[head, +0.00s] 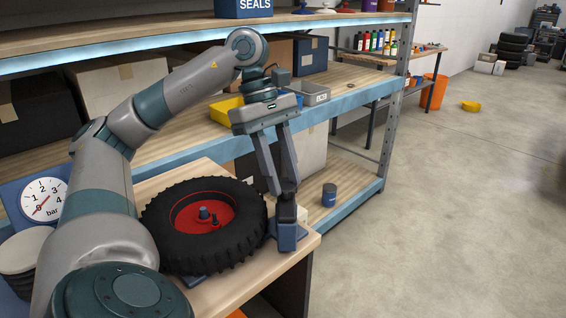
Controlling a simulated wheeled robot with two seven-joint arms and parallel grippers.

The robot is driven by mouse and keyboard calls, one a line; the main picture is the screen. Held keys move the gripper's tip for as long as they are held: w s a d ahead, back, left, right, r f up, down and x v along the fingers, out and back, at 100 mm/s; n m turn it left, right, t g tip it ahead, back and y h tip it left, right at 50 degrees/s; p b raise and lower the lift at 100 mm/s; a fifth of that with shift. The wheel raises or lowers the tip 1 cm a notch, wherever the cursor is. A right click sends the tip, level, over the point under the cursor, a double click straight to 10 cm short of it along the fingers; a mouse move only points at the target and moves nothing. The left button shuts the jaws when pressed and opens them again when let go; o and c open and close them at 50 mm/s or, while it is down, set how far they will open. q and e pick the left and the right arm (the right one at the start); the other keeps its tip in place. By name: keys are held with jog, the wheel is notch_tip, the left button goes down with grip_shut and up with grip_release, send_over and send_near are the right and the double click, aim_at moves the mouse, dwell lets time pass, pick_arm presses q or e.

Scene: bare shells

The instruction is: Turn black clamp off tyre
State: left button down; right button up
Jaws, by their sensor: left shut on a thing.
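A black knobbly tyre (165,235) on a red rim (222,214) lies flat on a wooden bench. The clamp is small and partly hidden by the fingers. It sits just above a blue block (290,236) beside the tyre; I cannot tell whether it touches the tyre. My right gripper is not in view.
A pressure gauge (44,199) stands at the left of the wooden bench (258,284). Behind are shelves (345,100) with boxes, a yellow bin (226,110) and a grey tray (314,93). A dark can (329,195) stands on the low shelf. The floor at right is mostly clear.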

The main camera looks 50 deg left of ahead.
pick_arm(q)
jog(key=c, duration=1.3)
grip_release()
jog(key=shift+r, duration=0.15)
jog(key=shift+a+r, duration=0.3)
jog(key=shift+r, duration=0.3)
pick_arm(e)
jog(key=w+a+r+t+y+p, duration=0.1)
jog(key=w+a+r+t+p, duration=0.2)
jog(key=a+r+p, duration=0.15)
pick_arm(q)
jog(key=p+v, duration=0.5)
jog(key=v, duration=1.1)
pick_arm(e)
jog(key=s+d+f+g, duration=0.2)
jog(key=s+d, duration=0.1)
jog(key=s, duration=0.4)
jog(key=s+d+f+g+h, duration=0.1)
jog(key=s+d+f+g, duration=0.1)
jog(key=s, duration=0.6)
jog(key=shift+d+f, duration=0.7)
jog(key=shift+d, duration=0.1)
pick_arm(q)
jog(key=shift+f, duration=0.15)
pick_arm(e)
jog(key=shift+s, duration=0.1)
